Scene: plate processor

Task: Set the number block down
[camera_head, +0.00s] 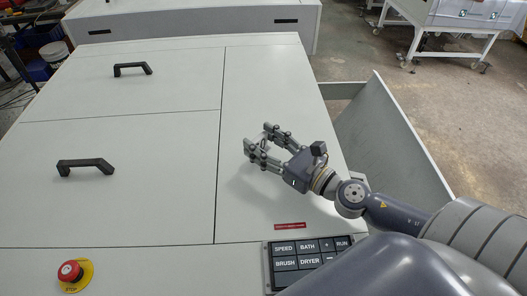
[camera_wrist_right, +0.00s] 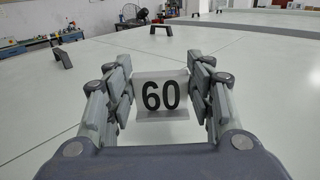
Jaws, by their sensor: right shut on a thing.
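The number block (camera_wrist_right: 162,96) is a white piece marked 60 in black. In the right wrist view it stands upright between the two fingers of my right gripper (camera_wrist_right: 160,88), which is shut on it. In the head view my right gripper (camera_head: 259,139) is over the right part of the white machine top (camera_head: 262,80). The block cannot be made out there, and I cannot tell whether it touches the surface. My left gripper is not in view.
Two black handles (camera_head: 133,69) (camera_head: 85,167) stand up from the left panels. A red stop button (camera_head: 70,271) and a key panel (camera_head: 284,264) are at the front edge. A side tray (camera_head: 372,130) adjoins the right edge. The top around my gripper is clear.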

